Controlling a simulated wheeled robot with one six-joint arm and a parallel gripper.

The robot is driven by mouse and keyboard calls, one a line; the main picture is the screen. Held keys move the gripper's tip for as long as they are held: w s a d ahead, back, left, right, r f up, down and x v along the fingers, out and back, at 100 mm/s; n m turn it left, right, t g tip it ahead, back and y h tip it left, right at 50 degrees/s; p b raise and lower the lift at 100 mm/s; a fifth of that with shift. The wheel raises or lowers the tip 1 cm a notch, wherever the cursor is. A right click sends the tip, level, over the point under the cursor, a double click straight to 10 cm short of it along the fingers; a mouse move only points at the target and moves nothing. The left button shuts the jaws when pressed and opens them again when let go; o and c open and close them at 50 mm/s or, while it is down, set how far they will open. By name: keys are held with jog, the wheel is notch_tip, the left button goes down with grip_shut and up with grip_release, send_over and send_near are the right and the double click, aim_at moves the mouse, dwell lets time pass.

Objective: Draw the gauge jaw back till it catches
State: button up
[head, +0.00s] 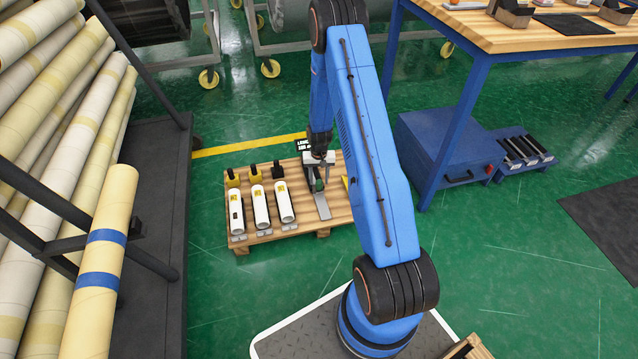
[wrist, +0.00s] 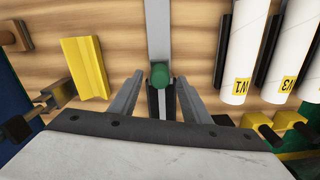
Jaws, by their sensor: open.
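A grey metal rail (head: 322,207) lies on the wooden pallet, and it also shows in the wrist view (wrist: 159,28). A green knob (wrist: 160,74) stands on a dark piece over the rail; this seems to be the gauge jaw. My gripper (wrist: 159,84) is open, with one finger on each side of the knob and a gap visible on both sides. In the head view my gripper (head: 318,176) is low over the rail. The foot of the jaw and any catch are hidden by the knob and my gripper.
Several white labelled rolls (head: 261,207) lie beside the rail on the pallet (head: 290,234). A yellow angled block (wrist: 85,67) and a screw-like fitting (wrist: 35,118) are on the other side. A workbench (head: 480,40) and a roll rack (head: 150,200) flank the pallet.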

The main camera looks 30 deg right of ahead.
aim_at(319, 188)
jog(key=shift+f, duration=1.3)
